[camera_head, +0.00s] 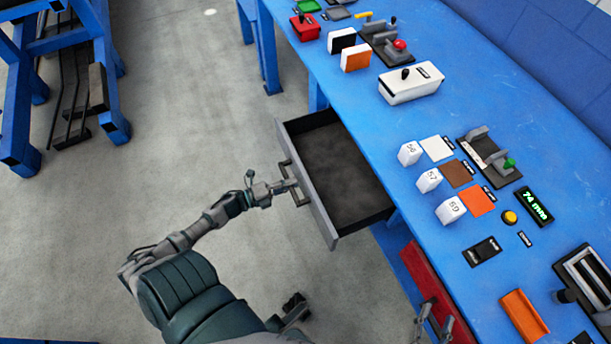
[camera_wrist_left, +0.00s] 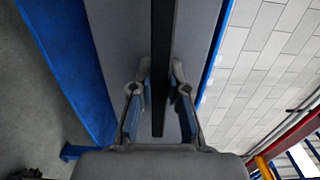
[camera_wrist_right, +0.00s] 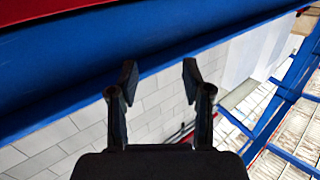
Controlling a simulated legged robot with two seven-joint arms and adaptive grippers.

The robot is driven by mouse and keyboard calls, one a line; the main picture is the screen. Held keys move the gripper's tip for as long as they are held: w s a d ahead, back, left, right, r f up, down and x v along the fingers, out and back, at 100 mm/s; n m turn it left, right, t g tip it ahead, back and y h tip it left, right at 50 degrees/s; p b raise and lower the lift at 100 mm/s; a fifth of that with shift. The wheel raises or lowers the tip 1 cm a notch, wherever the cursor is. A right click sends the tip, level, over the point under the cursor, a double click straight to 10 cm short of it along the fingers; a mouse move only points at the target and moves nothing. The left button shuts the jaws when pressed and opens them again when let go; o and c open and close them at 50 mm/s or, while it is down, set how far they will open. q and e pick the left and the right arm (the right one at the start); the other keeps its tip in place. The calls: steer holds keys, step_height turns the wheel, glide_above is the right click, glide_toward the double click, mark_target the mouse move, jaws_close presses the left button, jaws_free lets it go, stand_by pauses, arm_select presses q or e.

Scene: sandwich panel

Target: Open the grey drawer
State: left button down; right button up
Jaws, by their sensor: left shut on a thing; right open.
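The grey drawer (camera_head: 318,212) is pulled well out from under the blue table, and its dark interior shows empty in the head view. A bar handle (camera_head: 291,183) is on its front face. My left gripper (camera_head: 282,187) is at this handle. In the left wrist view the dark handle bar (camera_wrist_left: 161,60) runs between the fingers of my left gripper (camera_wrist_left: 160,95), which are shut on it. My right gripper (camera_wrist_right: 155,85) is open and empty in the right wrist view. In the head view it shows at the lower edge (camera_head: 435,325), near a red drawer front.
The blue table (camera_head: 350,110) carries numbered white blocks (camera_head: 429,180), coloured squares, switches, a white box (camera_head: 411,84) and a green-lit display (camera_head: 534,205). The red drawer (camera_head: 432,290) is below the table at the right. Open grey floor (camera_head: 190,120) lies left of the drawer.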

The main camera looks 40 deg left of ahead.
arm_select(q)
steer(key=p+v, duration=0.1)
steer(key=v, duration=0.6)
steer(key=shift+a, duration=0.2)
arm_select(e)
steer(key=f+g, duration=0.1)
steer(key=s+d+f+g, duration=0.1)
steer(key=f, duration=0.1)
steer(key=s+f+g+h, duration=0.1)
steer(key=f+g, duration=0.1)
steer(key=shift+s+d+f, duration=0.1)
steer(key=shift+s+d, duration=0.05)
steer(key=shift+s, duration=0.05)
arm_select(q)
steer(key=shift+f, duration=0.1)
steer(key=c, duration=1.1)
jaws_free()
steer(key=shift+f, duration=0.1)
arm_select(e)
steer(key=shift+w+a, duration=0.1)
steer(key=shift+a, duration=0.1)
arm_select(q)
steer(key=v, duration=1.2)
steer(key=shift+a+f, duration=0.1)
steer(key=shift+a, duration=0.05)
arm_select(e)
steer(key=shift+d, duration=0.1)
